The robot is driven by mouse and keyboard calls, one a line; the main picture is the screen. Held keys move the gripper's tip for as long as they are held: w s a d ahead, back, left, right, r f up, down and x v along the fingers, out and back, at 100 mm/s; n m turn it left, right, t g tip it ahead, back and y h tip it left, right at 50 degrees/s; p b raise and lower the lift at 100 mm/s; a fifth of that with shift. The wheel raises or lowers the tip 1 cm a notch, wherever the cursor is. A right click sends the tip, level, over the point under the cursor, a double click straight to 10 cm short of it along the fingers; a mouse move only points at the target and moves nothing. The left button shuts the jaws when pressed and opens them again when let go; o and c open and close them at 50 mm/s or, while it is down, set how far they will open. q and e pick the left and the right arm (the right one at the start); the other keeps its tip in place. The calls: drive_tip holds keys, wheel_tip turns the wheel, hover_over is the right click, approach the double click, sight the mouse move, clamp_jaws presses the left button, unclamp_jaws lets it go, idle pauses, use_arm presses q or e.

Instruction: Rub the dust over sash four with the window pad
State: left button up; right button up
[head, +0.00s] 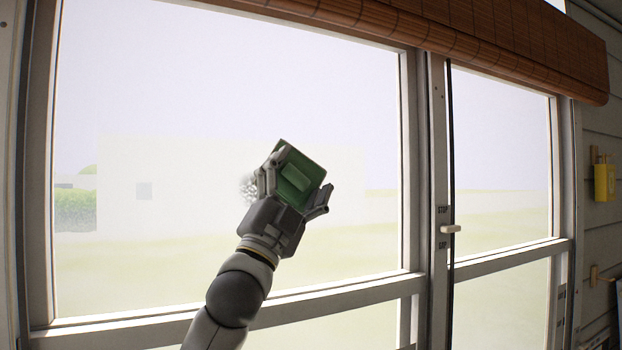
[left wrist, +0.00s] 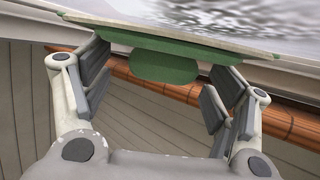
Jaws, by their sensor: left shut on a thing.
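The green window pad (head: 300,178) is held in my left gripper (head: 292,184) in front of the large left pane (head: 200,120), a little right of its middle. In the left wrist view the fingers (left wrist: 157,90) stand on either side of the pad's green grip (left wrist: 164,68), and the pad's plate (left wrist: 150,40) lies along the glass. I cannot tell if it touches. A grey speckled dust patch (head: 248,188) shows at the pad's left edge, partly hidden by the gripper. Blurred grey dust (left wrist: 225,14) also shows beyond the pad in the left wrist view. No sash number is readable.
A wooden roller blind (head: 450,40) hangs across the top. A post with a white latch (head: 451,229) divides the left pane from a narrower right pane (head: 500,150). A yellow object (head: 604,182) hangs on the right wall. A rail (head: 340,293) runs below the pane.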

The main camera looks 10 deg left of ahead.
use_arm(q)
drive_tip(key=shift+s+a, duration=0.7)
drive_tip(key=shift+a, duration=0.35)
drive_tip(key=shift+s+a, duration=0.65)
drive_tip(key=shift+a, duration=0.45)
drive_tip(key=shift+s+a, duration=0.7)
drive_tip(key=shift+a, duration=0.35)
drive_tip(key=shift+d, duration=0.3)
drive_tip(key=s+d+b, duration=0.1)
drive_tip(key=s, duration=0.5)
drive_tip(key=shift+d, duration=0.4)
